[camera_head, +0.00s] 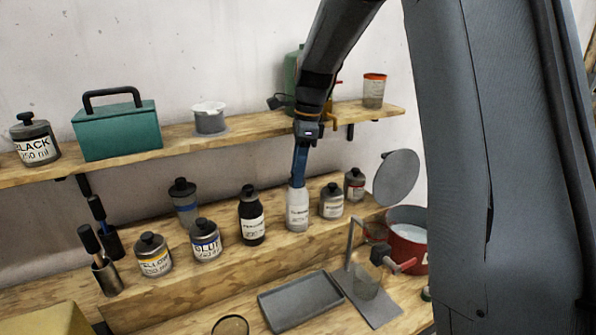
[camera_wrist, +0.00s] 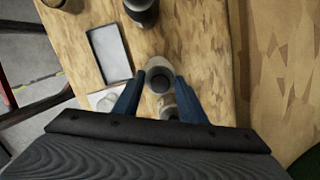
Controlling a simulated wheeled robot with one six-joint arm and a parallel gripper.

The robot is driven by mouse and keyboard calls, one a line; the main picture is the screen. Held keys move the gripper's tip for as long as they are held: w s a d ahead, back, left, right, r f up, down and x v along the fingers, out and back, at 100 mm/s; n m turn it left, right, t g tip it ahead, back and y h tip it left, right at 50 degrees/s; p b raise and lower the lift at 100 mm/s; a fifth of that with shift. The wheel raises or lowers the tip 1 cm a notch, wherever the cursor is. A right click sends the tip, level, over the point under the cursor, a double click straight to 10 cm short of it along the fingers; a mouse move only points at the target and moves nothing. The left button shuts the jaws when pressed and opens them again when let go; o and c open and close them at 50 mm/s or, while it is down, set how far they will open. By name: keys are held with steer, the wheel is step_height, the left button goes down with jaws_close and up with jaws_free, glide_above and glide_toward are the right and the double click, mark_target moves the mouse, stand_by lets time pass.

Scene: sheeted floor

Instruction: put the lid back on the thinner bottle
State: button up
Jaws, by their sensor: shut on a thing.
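The thinner bottle (camera_head: 297,212) is pale, with a white label too small to read clearly, and stands upright on the lower shelf step. My gripper (camera_head: 298,183) points down right over its top, with its blue fingers reaching the bottle's neck. In the wrist view, my gripper (camera_wrist: 159,80) has its fingertips closed around a dark round lid (camera_wrist: 160,83). The pale rounded top of the bottle (camera_wrist: 157,64) shows around and beyond it. In the head view the fingers hide the lid. I cannot tell whether the lid is seated on the neck or just above it.
A dark bottle (camera_head: 251,217) stands close on the left and a grey jar (camera_head: 332,201) close on the right. More jars line the step. A grey tray (camera_head: 300,300) and a red pot (camera_head: 408,240) are in front. The upper shelf (camera_head: 250,127) is behind my arm.

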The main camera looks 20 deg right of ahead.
steer(key=o, duration=1.6)
steer(key=shift+c, duration=0.2)
steer(key=shift+w+r, duration=0.1)
steer(key=shift+r, duration=3.55)
steer(key=shift+f, duration=0.15)
jaws_close()
steer(key=shift+f, duration=0.25)
